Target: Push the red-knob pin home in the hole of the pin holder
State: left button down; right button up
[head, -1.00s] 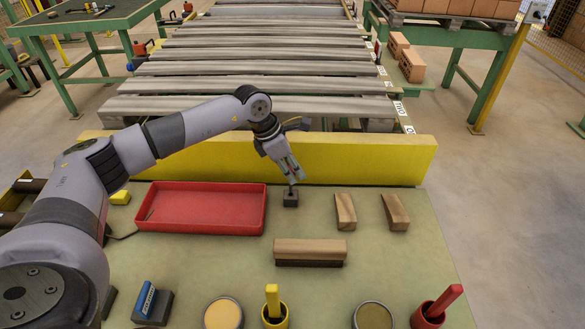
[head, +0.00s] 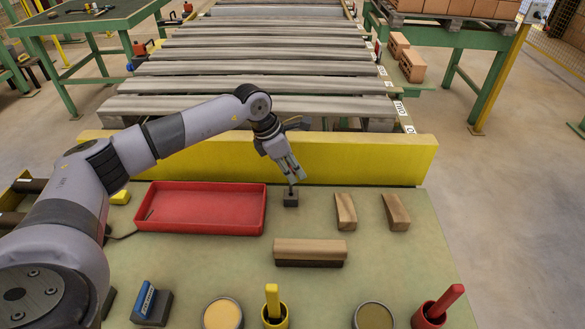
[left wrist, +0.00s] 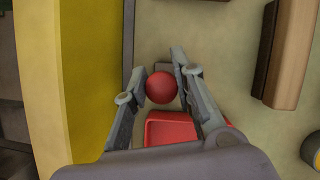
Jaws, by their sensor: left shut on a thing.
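The pin holder (head: 290,200) is a small dark block standing on the green table, right of the red tray. My left gripper (head: 294,178) is directly above it, fingers pointing down. In the left wrist view the red knob (left wrist: 161,87) of the pin sits between the two fingers of my left gripper (left wrist: 164,80), which are shut on it. In the head view a thin dark pin shaft runs from the fingertips down to the holder's top. How deep it sits in the hole I cannot tell. My right gripper is not in view.
The red tray (head: 143,214) lies left of the holder. A yellow beam (head: 340,160) runs behind it. Two wooden wedges (head: 345,211) and a brush-like wooden block (head: 310,248) lie to the right and front. Cups and tins stand along the front edge.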

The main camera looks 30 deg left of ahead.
pick_arm(q)
jog(key=shift+f+b, duration=1.65)
jog(key=shift+f, duration=0.45)
jog(key=c, duration=1.2)
grip_release()
jog(key=shift+c, duration=0.2)
jog(key=shift+r, duration=0.1)
jog(key=v, duration=1.2)
